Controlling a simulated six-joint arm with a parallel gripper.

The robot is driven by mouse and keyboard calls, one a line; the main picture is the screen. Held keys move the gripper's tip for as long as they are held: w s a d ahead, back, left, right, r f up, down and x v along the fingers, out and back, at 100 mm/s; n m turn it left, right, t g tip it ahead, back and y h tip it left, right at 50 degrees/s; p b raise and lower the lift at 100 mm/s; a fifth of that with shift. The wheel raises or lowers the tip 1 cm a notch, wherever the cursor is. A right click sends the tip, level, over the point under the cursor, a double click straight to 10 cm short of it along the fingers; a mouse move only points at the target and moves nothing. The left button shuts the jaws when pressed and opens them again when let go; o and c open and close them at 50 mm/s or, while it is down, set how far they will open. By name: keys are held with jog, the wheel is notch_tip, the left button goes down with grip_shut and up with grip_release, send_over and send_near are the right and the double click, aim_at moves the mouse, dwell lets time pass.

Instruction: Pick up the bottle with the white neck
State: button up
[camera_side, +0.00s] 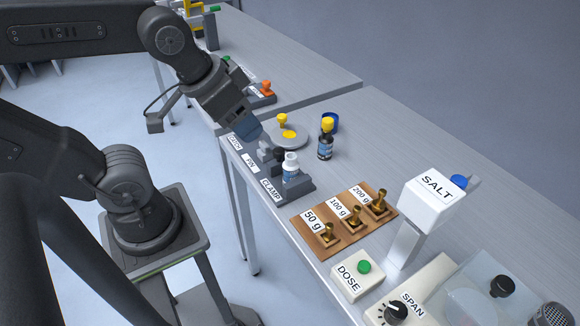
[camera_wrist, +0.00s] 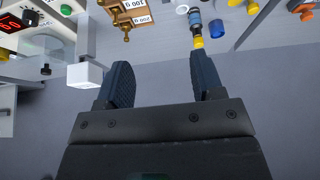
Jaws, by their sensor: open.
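The white-necked bottle (camera_side: 291,167), with a blue label, stands upright in the grey clamp block (camera_side: 303,188) near the table's front edge. In the wrist view a small white round shape (camera_wrist: 182,9) at the top edge may be its neck; most of it is out of frame. My gripper (camera_side: 249,127) is above and left of the bottle in the side view, apart from it. In the wrist view my gripper (camera_wrist: 162,75) has its two dark blue fingers wide apart, with nothing between them. A second, dark bottle with a yellow cap (camera_side: 326,141) stands behind the white-necked one.
A wooden board with several brass weights (camera_side: 334,241) lies right of the clamp. The SALT hopper (camera_side: 432,196) stands beyond it, with the DOSE button box (camera_side: 357,281) in front.

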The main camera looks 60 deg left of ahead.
jog(key=shift+o, duration=0.8)
jog(key=n+g, duration=0.6)
jog(key=n, duration=1.1)
send_over(291, 164)
notch_tip(291, 164, down, 6)
jog(key=f, duration=0.9)
jog(key=a+f, duration=0.1)
jog(key=f, duration=0.3)
jog(key=shift+w+f, duration=0.3)
jog(key=shift+f, duration=0.05)
jog(key=c, duration=1)
